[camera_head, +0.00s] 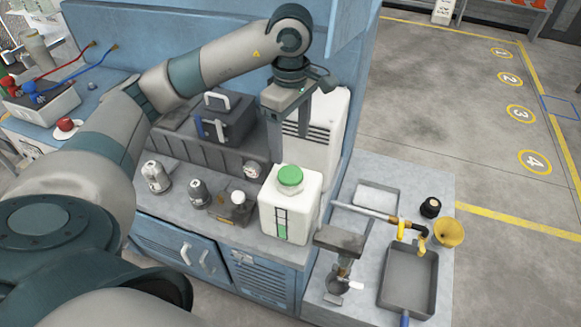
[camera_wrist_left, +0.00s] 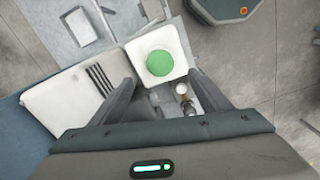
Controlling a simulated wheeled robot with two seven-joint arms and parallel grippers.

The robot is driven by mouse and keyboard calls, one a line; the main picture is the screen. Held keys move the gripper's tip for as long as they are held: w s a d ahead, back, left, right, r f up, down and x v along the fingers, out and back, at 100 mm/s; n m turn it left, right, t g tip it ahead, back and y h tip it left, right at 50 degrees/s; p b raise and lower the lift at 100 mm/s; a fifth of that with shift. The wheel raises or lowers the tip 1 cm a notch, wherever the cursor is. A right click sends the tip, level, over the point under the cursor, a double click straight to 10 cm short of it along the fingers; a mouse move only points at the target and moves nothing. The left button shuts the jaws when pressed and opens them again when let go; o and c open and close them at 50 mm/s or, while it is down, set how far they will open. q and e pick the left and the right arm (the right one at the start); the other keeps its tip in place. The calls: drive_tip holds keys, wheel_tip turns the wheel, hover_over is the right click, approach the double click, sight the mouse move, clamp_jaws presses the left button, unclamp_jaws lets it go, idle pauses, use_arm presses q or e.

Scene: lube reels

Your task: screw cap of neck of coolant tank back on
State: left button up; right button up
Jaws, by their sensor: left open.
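The coolant tank (camera_head: 290,215) is a white box-shaped tank with a level strip on its front, standing on the blue bench. Its green cap (camera_head: 290,177) sits on the neck at the top. How far it is screwed on cannot be told. My left gripper (camera_head: 288,128) is above and slightly behind the cap, pointing down, apart from it, open and empty. In the left wrist view the green cap (camera_wrist_left: 160,63) on the white tank (camera_wrist_left: 176,42) lies beyond the open fingers (camera_wrist_left: 158,88). My right gripper is not in view.
Grey canisters (camera_head: 156,177) and a small dark container (camera_head: 235,207) stand left of the tank. A white louvred unit (camera_head: 318,135) stands behind it. To the right are a metal tray (camera_head: 410,280), a yellow funnel (camera_head: 449,233) and a horizontal pipe (camera_head: 365,211).

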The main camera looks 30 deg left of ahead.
sight(290, 173)
use_arm(q)
wheel_tip(290, 173, down, 10)
drive_tip(key=shift+f+p, duration=0.25)
drive_tip(key=shift+p, duration=0.95)
